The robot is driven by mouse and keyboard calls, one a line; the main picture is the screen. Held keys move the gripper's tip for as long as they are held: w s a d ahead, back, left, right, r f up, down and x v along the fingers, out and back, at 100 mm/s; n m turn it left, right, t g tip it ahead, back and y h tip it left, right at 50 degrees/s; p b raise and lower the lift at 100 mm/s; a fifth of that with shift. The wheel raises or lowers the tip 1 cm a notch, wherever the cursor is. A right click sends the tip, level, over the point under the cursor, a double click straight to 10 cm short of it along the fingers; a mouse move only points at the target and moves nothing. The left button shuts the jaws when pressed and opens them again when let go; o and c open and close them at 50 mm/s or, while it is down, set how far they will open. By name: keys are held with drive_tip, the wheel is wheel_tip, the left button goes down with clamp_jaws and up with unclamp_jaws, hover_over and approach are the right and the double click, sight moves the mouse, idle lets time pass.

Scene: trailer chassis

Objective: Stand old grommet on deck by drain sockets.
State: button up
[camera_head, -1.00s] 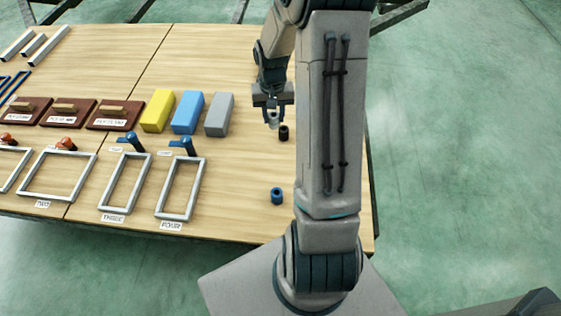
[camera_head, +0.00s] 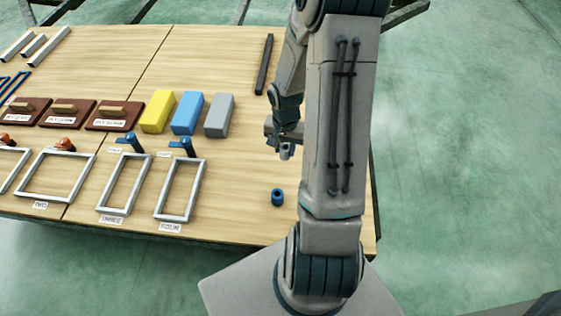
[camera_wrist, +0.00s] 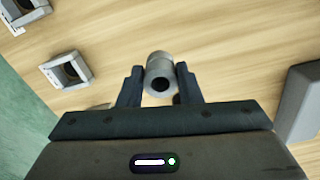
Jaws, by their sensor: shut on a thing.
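My gripper (camera_head: 283,147) is shut on a short grey hollow cylinder, which I take to be the old grommet (camera_wrist: 159,70). In the wrist view the cylinder sits between the two dark fingers (camera_wrist: 159,84), its open bore facing the camera. It appears held above the wooden deck (camera_head: 235,165); the exact gap cannot be told. Two grey square sockets with dark holes, likely the drain sockets, show at the left of the wrist view: one nearer (camera_wrist: 67,70), one at the corner (camera_wrist: 23,9). My arm hides them in the head view.
A blue ring-like cylinder (camera_head: 277,197) stands on the deck toward the front. Grey (camera_head: 219,116), blue (camera_head: 187,113) and yellow (camera_head: 157,111) blocks stand to the left. A dark bar (camera_head: 264,64) lies at the back. Bare deck lies between the frames and my gripper.

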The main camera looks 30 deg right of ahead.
sight(281, 158)
drive_tip(key=shift+a+f, duration=0.45)
drive_tip(key=shift+a, duration=0.25)
drive_tip(key=shift+f+b, duration=1)
drive_tip(key=shift+f, duration=0.9)
drive_tip(key=shift+f, duration=0.2)
drive_tip(key=o, duration=1)
drive_tip(key=shift+c, duration=0.2)
drive_tip(key=shift+r, duration=0.1)
